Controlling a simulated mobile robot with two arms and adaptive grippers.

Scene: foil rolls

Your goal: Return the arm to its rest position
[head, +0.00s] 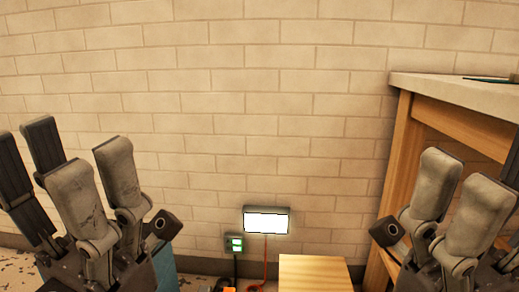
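My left gripper (60,150) is at the lower left of the head view. Its fingers point up and stand apart, with nothing seen between them. My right gripper (487,160) is at the lower right, also with raised, spread fingers and nothing seen in it; the picture edge cuts off part of it. Both show in front of the wall, and their arms are mostly out of view. No foil roll is in view.
A wooden table (440,88) with a pale top stands at the right, behind my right gripper. A pale brick wall (250,100) fills the back. Low down are a lit white panel (267,221), a green-lit box (235,244) and a wooden block-like top (315,273).

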